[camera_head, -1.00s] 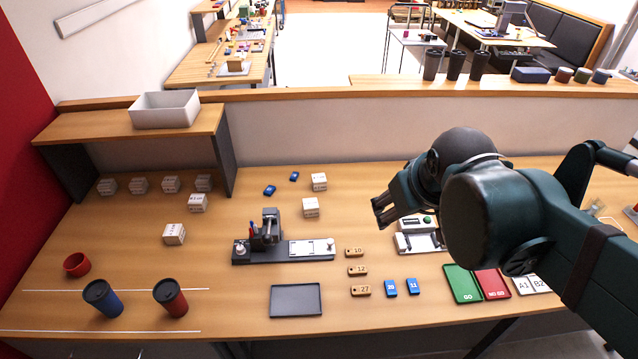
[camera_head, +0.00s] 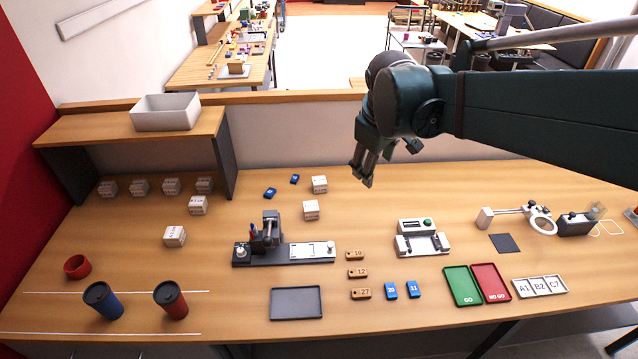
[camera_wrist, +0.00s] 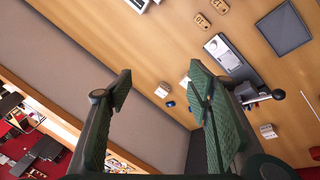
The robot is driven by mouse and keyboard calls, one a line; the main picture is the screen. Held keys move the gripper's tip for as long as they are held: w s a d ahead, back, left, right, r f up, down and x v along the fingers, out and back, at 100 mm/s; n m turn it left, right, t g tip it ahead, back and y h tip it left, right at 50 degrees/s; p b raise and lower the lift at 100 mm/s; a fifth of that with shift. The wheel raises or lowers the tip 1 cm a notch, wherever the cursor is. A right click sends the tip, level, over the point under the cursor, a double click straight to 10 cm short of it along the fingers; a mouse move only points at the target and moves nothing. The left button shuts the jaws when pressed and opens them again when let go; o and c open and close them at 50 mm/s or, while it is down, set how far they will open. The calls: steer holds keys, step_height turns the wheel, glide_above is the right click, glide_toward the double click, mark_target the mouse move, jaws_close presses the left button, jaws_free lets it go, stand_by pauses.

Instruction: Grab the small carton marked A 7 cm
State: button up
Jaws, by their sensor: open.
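Several small white cartons with dark print stand on the wooden bench in the head view. Two more are left of the middle (camera_head: 197,205) (camera_head: 174,236), and a row stands under the shelf at the left (camera_head: 139,187). The print is too small to tell which is marked A 7 cm. My gripper (camera_head: 386,160) is open and empty, above the back of the bench, right of the two cartons. In the wrist view, a carton (camera_wrist: 162,90) shows between the spread fingers, some way off.
A dark fixture (camera_head: 263,253) stands in front of the nearer carton. A low wall (camera_head: 290,142) runs behind the bench.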

steer(key=w+a+f+n+g, duration=0.1)
steer(key=w+a+f+n, duration=0.2)
steer(key=w, duration=0.7)
steer(key=n+g+h, duration=0.3)
steer(key=n, duration=0.5)
glide_toward(319, 180)
steer(key=shift+s+d+f, duration=0.15)
steer(key=shift+d+f, duration=0.5)
steer(key=shift+f, duration=0.1)
steer(key=shift+w+a+f+n, duration=0.25)
steer(key=shift+f+n, duration=0.05)
steer(key=shift+f, duration=0.3)
steer(key=shift+x, duration=1.3)
steer(key=shift+x, duration=2.6)
